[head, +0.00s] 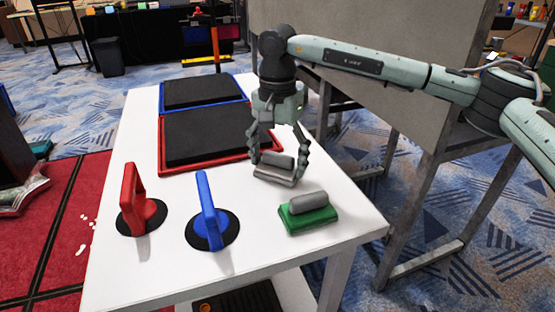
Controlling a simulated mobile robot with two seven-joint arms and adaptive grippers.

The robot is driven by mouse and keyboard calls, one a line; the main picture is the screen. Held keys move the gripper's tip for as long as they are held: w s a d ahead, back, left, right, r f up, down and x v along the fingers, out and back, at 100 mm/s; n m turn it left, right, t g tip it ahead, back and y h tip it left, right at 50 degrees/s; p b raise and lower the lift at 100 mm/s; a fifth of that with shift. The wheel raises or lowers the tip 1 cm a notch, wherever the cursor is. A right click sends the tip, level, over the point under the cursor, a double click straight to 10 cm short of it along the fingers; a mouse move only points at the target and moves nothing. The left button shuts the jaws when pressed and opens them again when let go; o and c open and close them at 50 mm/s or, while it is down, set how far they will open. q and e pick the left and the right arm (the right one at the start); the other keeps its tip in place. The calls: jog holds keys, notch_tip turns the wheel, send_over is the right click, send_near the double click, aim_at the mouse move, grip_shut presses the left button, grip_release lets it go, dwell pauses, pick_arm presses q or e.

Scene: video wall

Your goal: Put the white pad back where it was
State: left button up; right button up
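The white pad (275,179), a pale block with a grey handle on top, is on or just above the white table (165,262), near its right edge. My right gripper (278,164) points down over it. Its fingers are wide apart, one at each end of the pad; I cannot tell whether they touch it. The pad's underside is hidden. My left gripper is not in view.
A green pad (309,217) with a grey handle sits nearer the front. Red (138,207) and blue (210,222) suction handles stand to the left. Red-rimmed (160,168) and blue-rimmed (163,107) black trays lie behind. A large grey panel (400,60) stands at right.

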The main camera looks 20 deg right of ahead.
aim_at(277, 155)
jog(key=o, duration=0.3)
jog(key=shift+r, duration=0.5)
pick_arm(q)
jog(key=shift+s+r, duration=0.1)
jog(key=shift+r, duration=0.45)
pick_arm(e)
notch_tip(277, 155, up, 11)
jog(key=shift+r, duration=0.15)
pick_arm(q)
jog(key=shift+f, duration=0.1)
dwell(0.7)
